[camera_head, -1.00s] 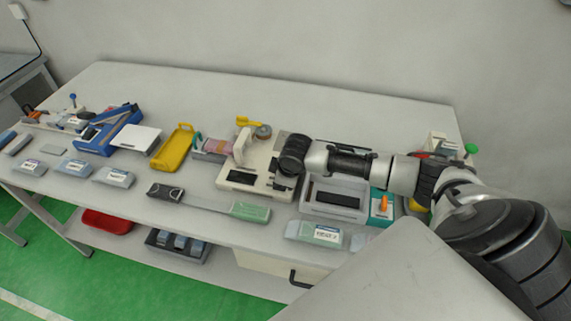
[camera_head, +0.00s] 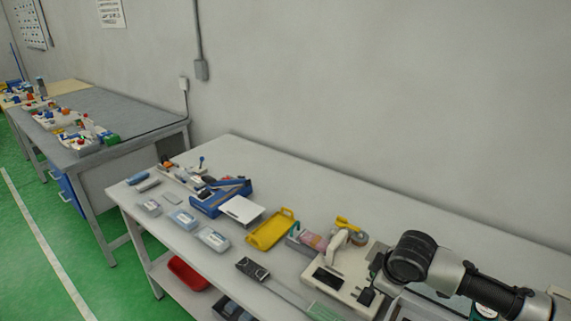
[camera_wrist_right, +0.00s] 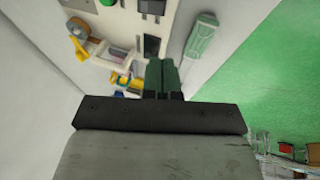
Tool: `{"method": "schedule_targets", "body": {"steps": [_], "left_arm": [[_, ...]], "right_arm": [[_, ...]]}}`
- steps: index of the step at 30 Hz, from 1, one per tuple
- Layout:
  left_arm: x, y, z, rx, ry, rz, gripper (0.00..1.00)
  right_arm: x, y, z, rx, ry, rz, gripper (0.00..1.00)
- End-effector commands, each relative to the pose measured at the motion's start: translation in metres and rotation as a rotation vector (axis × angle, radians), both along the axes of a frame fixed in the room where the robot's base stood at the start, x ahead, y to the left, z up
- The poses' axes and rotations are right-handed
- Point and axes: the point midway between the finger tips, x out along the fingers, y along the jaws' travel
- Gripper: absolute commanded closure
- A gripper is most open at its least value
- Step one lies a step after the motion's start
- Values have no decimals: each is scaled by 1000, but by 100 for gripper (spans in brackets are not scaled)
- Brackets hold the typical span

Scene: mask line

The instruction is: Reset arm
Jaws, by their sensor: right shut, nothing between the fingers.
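My right arm comes in from the right in the head view. Its gripper (camera_head: 371,287) hangs over the right part of a cream machine (camera_head: 352,262). In the right wrist view the two dark green fingers of the right gripper (camera_wrist_right: 162,66) are together with nothing between them. The cream machine shows beyond the fingers at the top of that view (camera_wrist_right: 122,17). Whether the fingers touch it I cannot tell. My left arm and gripper are not in view.
A yellow tray (camera_head: 270,230), a blue device with a white plate (camera_head: 219,193) and several pale packs (camera_head: 183,218) lie on the white table (camera_head: 300,172). A red bin (camera_head: 187,273) sits below. Another bench (camera_head: 120,98) stands at the left, with green floor between.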

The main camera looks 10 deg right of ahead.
Motion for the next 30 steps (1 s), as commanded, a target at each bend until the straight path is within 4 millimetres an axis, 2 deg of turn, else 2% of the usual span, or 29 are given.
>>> {"method": "schedule_targets", "body": {"steps": [2,5,9,13,16,20,30], "left_arm": [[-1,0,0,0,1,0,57],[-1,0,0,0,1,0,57],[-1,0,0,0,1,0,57],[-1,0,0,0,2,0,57],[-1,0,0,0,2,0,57],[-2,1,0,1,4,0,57],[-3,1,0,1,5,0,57]], "right_arm": [[-5,11,-6,12,4,12,100],[-21,41,-22,46,10,42,100],[-62,100,-45,134,8,51,100],[-105,133,-54,213,1,-36,100],[-132,140,-56,248,5,-133,100],[-160,138,-58,262,19,-251,100],[-224,115,-60,229,80,-539,100]]}}
